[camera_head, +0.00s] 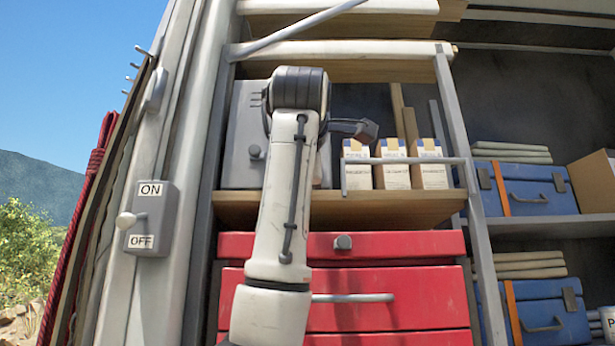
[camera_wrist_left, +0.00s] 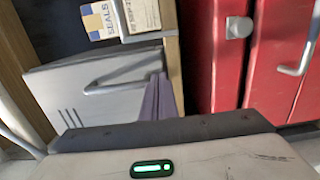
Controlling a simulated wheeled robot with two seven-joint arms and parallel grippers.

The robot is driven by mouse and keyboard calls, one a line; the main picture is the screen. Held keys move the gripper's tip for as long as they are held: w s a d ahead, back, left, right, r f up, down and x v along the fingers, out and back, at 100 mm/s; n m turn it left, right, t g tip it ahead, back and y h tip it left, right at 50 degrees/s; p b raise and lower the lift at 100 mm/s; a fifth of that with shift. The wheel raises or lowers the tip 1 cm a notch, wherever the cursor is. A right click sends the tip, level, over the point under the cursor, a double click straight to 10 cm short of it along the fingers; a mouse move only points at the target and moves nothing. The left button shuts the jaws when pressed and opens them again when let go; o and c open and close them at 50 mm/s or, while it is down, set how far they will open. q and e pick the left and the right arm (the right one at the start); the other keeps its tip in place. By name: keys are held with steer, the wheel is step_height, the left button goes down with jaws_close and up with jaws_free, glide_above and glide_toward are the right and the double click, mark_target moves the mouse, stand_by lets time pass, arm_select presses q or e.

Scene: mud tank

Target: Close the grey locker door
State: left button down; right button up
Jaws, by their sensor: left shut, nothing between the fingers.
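The grey locker (camera_head: 241,130) stands on the wooden shelf above the red drawers, partly hidden behind my left arm. Its front has short dark slots and a small grey knob. In the left wrist view its grey door face (camera_wrist_left: 62,88) shows at left, with a bar handle (camera_wrist_left: 122,86) and slots. I cannot tell whether the door stands ajar. My left gripper (camera_head: 362,130) points right, in front of the locker's right side and the white boxes. Its shut fingers (camera_wrist_left: 160,80) are empty, close to the handle's end; contact is unclear. My right gripper is out of view.
White cartons (camera_head: 392,165) stand right of the locker behind a thin rail (camera_head: 405,161). Red drawers (camera_head: 400,290) lie below. A grey post (camera_head: 462,160) and blue cases (camera_head: 525,188) are at right. An ON/OFF switch (camera_head: 150,220) is at left.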

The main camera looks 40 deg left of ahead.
arm_select(q)
steer(key=w+d, duration=0.2)
steer(key=d, duration=0.9)
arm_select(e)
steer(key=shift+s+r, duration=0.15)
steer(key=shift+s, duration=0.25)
